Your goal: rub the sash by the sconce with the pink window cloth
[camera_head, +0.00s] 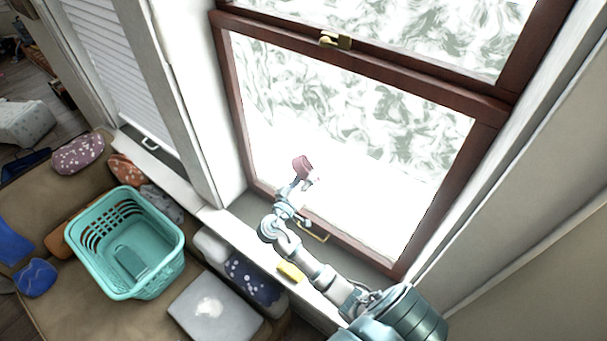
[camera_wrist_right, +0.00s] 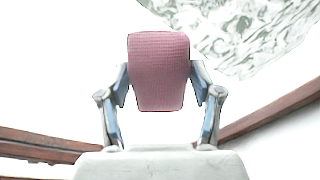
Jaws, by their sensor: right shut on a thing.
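The pink window cloth (camera_head: 301,164) is a small folded pad. My right gripper (camera_head: 298,181) is shut on it and holds it up in front of the lower pane of the window sash (camera_head: 238,110), left of the pane's middle. In the right wrist view the pink cloth (camera_wrist_right: 158,72) sits between the two fingers of my right gripper (camera_wrist_right: 160,90), with window glass behind it. I cannot tell whether the cloth touches the glass. The sash has a dark red-brown wooden frame and swirled frost-like marks on its upper area. No sconce shows. My left gripper is not in view.
A brass latch (camera_head: 335,40) sits on the middle rail and a brass handle (camera_head: 313,232) on the bottom rail. A yellow item (camera_head: 290,271) lies on the sill beside my arm. A teal basket (camera_head: 165,272), cushions and a grey box (camera_head: 215,312) occupy the seat at left.

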